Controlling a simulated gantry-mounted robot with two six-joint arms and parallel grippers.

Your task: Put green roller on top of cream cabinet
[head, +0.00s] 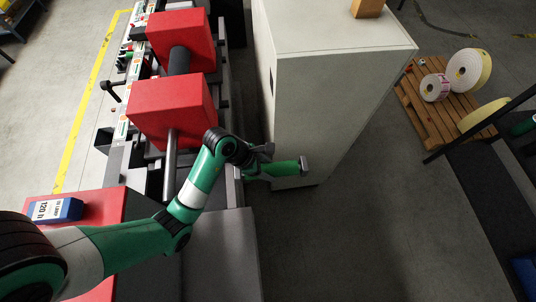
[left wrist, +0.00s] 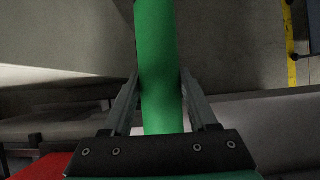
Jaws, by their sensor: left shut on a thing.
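The green roller (head: 284,169) is held in my left gripper (head: 262,160), low beside the near face of the cream cabinet (head: 325,105). It lies roughly sideways, with a grey end at the right. In the left wrist view the green roller (left wrist: 157,45) runs between the two fingers of my left gripper (left wrist: 160,85), which are shut on it. The cabinet's flat top (head: 320,25) is well above the roller. My right gripper is not in view.
A wooden block (head: 368,8) stands on the cabinet top near its far edge; the rest of the visible top is clear. The rewinder with red blocks (head: 172,105) stands left of the cabinet. A pallet (head: 425,115) with label rolls is at the right. A blue box (head: 57,210) lies at lower left.

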